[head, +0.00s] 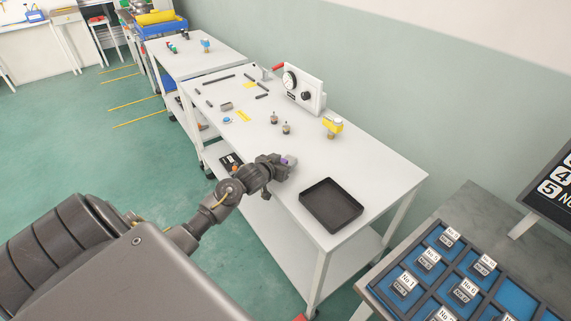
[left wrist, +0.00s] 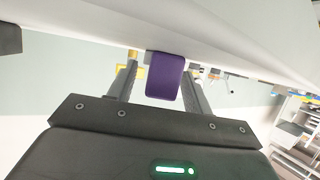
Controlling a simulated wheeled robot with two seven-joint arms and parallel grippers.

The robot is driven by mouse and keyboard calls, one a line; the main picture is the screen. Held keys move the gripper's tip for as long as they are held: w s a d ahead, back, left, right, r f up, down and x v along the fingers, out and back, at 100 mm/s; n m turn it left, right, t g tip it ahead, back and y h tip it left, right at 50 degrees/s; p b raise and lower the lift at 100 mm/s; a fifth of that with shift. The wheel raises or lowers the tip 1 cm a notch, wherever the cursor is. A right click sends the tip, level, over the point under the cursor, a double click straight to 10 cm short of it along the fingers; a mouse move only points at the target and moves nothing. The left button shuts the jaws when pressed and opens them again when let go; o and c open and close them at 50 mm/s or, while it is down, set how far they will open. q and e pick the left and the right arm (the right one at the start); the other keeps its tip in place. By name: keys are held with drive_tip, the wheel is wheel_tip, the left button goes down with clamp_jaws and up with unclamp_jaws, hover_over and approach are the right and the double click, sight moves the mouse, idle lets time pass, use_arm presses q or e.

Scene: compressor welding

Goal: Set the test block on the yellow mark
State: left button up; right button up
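A small purple block (head: 286,161), which I take to be the test block, is at the front edge of the white table. My left gripper (head: 280,164) is there with its fingers on either side of the block. In the left wrist view the purple block (left wrist: 165,76) lies between the fingers, close to the right one, with a thin gap at the left one. The gripper looks open. Two yellow patches are on the table, one nearer (head: 243,116) and one farther (head: 249,85); I cannot tell which is the mark. My right gripper is not in view.
A black tray (head: 331,205) lies on the table right of the gripper. A gauge panel (head: 304,90), a yellow-topped part (head: 332,127) and small metal parts (head: 286,128) stand farther back. A blue compartment bin (head: 462,291) is at lower right. The tabletop between the block and the yellow patches is mostly clear.

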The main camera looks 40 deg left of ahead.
sight(284, 159)
use_arm(q)
drive_tip(key=c, duration=0.9)
drive_tip(key=shift+r, duration=0.15)
drive_tip(key=shift+r, duration=0.25)
wheel_tip(284, 159, up, 3)
drive_tip(key=shift+f, duration=0.1)
drive_tip(key=s+d+r, duration=0.8)
drive_tip(key=s+r, duration=0.1)
drive_tip(key=s, duration=0.2)
drive_tip(key=shift+s+r, duration=0.2)
drive_tip(key=shift+r, duration=0.05)
drive_tip(key=shift+d, duration=0.1)
